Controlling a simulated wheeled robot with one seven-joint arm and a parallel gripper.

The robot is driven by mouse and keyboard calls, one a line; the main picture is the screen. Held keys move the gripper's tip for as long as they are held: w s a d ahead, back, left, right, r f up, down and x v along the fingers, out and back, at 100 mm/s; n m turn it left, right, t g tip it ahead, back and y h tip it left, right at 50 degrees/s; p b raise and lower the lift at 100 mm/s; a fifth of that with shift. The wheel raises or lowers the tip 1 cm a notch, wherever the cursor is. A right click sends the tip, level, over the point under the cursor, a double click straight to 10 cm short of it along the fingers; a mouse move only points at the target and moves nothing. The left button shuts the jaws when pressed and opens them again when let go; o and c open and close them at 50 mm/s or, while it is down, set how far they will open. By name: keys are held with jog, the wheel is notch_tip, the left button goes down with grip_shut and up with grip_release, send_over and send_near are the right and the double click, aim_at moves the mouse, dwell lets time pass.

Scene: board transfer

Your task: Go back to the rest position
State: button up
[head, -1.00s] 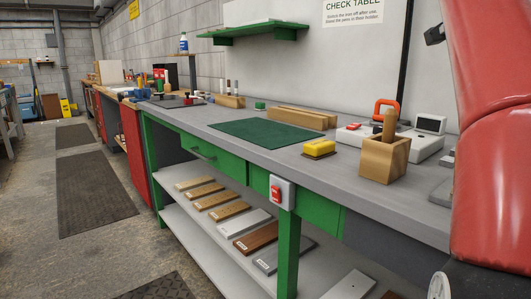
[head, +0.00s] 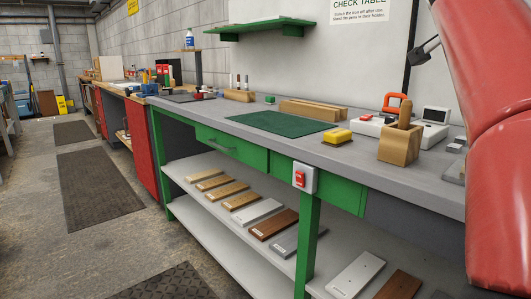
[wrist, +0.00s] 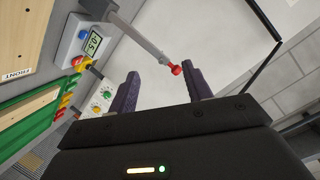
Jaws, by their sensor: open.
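My gripper (wrist: 160,90) shows in the wrist view with its two dark fingers spread apart and nothing between them. Behind the fingers is a grey rod with a red tip (wrist: 176,69); I cannot tell how far off it is. In the head view my red arm fills the right edge and the gripper is out of sight. The workbench (head: 350,170) with a green frame stands in front of me. A green mat (head: 275,123) lies bare on it.
On the bench are a yellow block (head: 337,136), a wooden holder (head: 400,145), wooden bars (head: 310,110) and a white device (head: 372,127). A red switch (head: 300,178) sits on the bench front. The aisle floor on the left is clear apart from flat mats (head: 95,190).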

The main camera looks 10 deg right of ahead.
jog(key=s+a+f+n+y, duration=0.2)
jog(key=a+f+n+y, duration=0.25)
jog(key=a+f, duration=0.55)
jog(key=s+a+f+n+y, duration=0.2)
jog(key=a+f+n+y, duration=0.3)
jog(key=f, duration=0.8)
jog(key=s+a+f+n+g+y, duration=0.1)
jog(key=s+a+f+n, duration=0.3)
jog(key=f, duration=0.7)
jog(key=s+a+f+n+g+y, duration=0.1)
jog(key=s+a+f+n+g, duration=0.1)
jog(key=s+a+f+n, duration=0.3)
jog(key=s+a+f, duration=0.3)
jog(key=a+f, duration=0.1)
jog(key=f, duration=0.2)
jog(key=shift+a+y, duration=0.35)
jog(key=shift+a, duration=0.05)
